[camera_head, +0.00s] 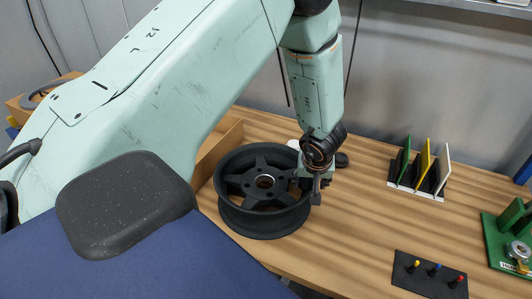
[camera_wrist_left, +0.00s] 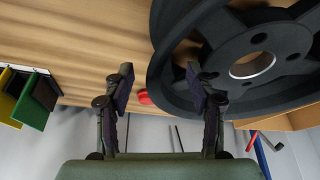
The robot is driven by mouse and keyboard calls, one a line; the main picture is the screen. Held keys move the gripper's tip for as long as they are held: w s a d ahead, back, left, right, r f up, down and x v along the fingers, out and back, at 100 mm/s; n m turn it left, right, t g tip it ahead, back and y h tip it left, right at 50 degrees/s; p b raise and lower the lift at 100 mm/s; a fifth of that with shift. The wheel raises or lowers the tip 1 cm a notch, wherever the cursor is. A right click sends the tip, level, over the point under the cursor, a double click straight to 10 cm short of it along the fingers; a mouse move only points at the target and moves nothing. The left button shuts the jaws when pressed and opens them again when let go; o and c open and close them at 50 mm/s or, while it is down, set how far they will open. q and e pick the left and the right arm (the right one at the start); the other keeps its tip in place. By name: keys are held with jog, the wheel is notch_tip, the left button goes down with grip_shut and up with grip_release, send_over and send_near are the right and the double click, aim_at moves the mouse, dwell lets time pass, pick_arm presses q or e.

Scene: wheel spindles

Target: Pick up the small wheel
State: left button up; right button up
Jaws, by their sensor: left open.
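A black five-spoke wheel (camera_head: 232,212) lies flat on the wooden table in the head view, its open spoked face up. It also shows at the upper right of the left wrist view (camera_wrist_left: 285,40). My left gripper (camera_head: 315,190) points down at the wheel's right rim. In the left wrist view its two fingers (camera_wrist_left: 162,82) are apart, one outside the rim and one over the wheel's face. I cannot tell whether either finger touches the rim. My right gripper is not in view.
A rack with green, yellow and white plates (camera_head: 424,165) stands at the right. A black mat with small colored pegs (camera_head: 428,274) and a green fixture (camera_head: 500,240) are nearer. A red object (camera_wrist_left: 144,97) shows by the rim. Bare tabletop lies right of the wheel.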

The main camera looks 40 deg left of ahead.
pick_arm(q)
jog(key=shift+w+a+f, duration=0.15)
jog(key=shift+w+f, duration=0.05)
jog(key=shift+f, duration=0.3)
jog(key=b+x, duration=0.1)
jog(key=x, duration=0.2)
jog(key=shift+s+f+b, duration=0.2)
jog(key=shift+b, duration=0.15)
jog(key=shift+w+f, duration=0.1)
jog(key=shift+f, duration=0.3)
jog(key=shift+w+a+f, duration=0.1)
jog(key=shift+w+f, duration=0.1)
jog(key=shift+w, duration=0.05)
jog(key=shift+s+r, duration=0.1)
jog(key=c, duration=0.7)
grip_shut()
